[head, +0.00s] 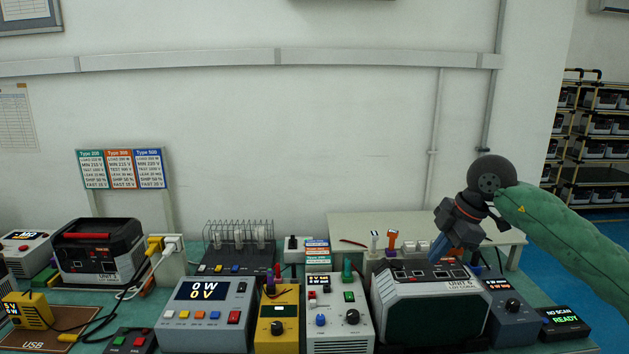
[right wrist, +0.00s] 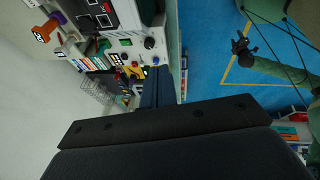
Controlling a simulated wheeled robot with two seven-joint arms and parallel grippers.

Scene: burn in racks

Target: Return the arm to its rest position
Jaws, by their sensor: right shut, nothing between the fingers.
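My right gripper (head: 437,250) hangs from its green-sleeved arm, in the air at the right of the bench, tilted down and left. Its blue fingers are together and empty; it overlaps the back of the black UNIT 5 power station (head: 435,312) in the picture, and I cannot tell the gap. In the right wrist view the closed fingers (right wrist: 155,88) point towards the bench devices. A second green-sleeved arm, which looks like my left, shows there over the blue floor, with a small dark gripper (right wrist: 240,47) at its end. Its jaws are too small to read.
The bench holds a large meter (head: 207,318), a yellow tester (head: 278,325), a white tester (head: 338,322), another power station (head: 97,255) and a NO SCAN/READY display (head: 562,320). A pale side table (head: 365,222) stands behind. Shelving (head: 590,140) is far right. Blue floor lies right.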

